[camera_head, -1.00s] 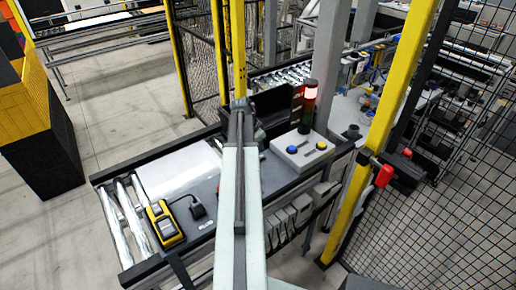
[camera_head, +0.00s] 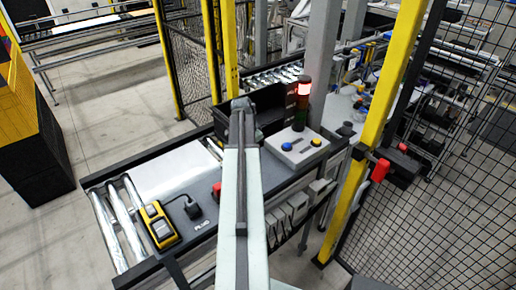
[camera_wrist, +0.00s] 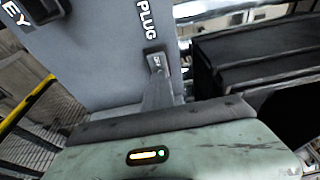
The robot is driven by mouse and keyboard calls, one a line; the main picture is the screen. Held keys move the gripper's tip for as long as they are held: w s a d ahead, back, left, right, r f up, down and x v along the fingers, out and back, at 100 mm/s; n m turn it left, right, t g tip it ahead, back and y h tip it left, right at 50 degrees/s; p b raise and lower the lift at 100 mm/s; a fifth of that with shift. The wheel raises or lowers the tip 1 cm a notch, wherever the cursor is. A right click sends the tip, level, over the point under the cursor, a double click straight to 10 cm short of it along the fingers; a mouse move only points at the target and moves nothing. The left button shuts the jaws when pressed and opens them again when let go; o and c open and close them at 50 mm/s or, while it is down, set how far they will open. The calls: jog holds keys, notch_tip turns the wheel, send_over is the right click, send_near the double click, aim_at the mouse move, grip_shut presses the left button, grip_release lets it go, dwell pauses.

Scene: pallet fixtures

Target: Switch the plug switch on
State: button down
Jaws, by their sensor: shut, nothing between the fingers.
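In the wrist view a grey panel (camera_wrist: 105,60) carries the white word PLUG (camera_wrist: 148,20). Below that word sits a small dark plug switch (camera_wrist: 154,57) with tiny white lettering that is hard to read. My gripper (camera_wrist: 159,82) is shut and empty, its tip over the lower part of the switch. I cannot tell whether it touches or which way the switch is set. In the head view a black plug (camera_head: 193,208) lies on the bench near a PLUG label, its cable running to a yellow-black device (camera_head: 158,226). My gripper is hidden behind my arm there.
A dark block (camera_wrist: 40,8) sits by another label at the wrist view's top left. Black boxes (camera_wrist: 255,65) stand at its right. In the head view a button box (camera_head: 297,145), a lit signal tower (camera_head: 303,100) and a yellow post (camera_head: 375,120) stand to the right.

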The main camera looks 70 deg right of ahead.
jog(key=shift+s+a+f, duration=0.1)
jog(key=shift+s, duration=0.1)
jog(key=shift+w+a, duration=0.5)
jog(key=shift+a, duration=0.2)
jog(key=shift+w+d+r+p, duration=0.1)
jog(key=shift+r+p, duration=0.25)
jog(key=shift+p, duration=0.2)
jog(key=p+v, duration=1.2)
jog(key=v, duration=0.1)
jog(key=shift+a+p, duration=0.3)
jog(key=shift+p, duration=0.05)
jog(key=shift+r, duration=0.1)
